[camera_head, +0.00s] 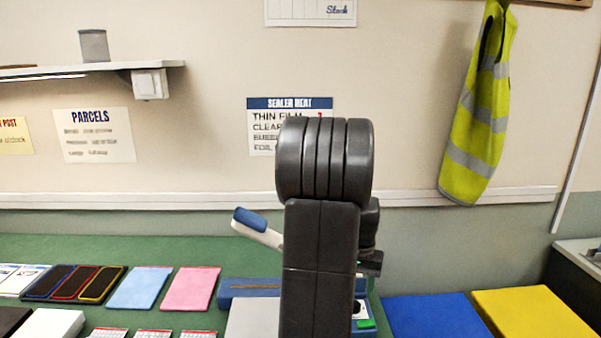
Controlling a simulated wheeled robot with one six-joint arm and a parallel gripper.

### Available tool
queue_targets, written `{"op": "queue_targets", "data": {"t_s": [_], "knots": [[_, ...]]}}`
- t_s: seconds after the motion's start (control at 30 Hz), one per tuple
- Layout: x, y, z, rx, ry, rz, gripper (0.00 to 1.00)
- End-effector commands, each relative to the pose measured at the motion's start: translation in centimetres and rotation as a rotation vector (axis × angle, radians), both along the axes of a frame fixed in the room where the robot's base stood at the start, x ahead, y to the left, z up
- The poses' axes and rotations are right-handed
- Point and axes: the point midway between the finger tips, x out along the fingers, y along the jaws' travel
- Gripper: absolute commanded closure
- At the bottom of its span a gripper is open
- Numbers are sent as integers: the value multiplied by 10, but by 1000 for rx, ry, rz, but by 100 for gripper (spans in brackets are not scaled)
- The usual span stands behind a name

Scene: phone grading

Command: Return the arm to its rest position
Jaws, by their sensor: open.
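My arm (320,240) stands upright in the middle of the camera_head view, its dark rounded joint at the top. Part of my wrist and gripper (370,262) shows just to the right behind the arm link, above the sealer. The fingertips are mostly hidden behind the arm. I see nothing held in it. A blue and grey heat sealer (250,290) with a raised white lever with a blue end (258,228) sits behind and beside the arm, partly covered by it.
The green bench holds several phones in coloured frames (75,283), a blue pad (140,287) and a pink pad (190,288) at left. A blue mat (435,316) and a yellow mat (535,312) lie at right. A shelf (95,70) and a hi-vis vest (482,110) are on the wall.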

Motion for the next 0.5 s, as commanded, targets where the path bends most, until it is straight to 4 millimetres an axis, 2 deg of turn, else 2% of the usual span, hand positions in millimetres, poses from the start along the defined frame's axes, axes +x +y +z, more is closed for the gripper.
{"op": "queue_targets", "data": {"t_s": [0.1, 0.3, 0.5], "knots": [[1, 0, 25, 0, -4, -1, 48], [0, 0, 61, 0, -3, -2, 48], [0, 0, 82, 0, -1, -2, 48]]}}
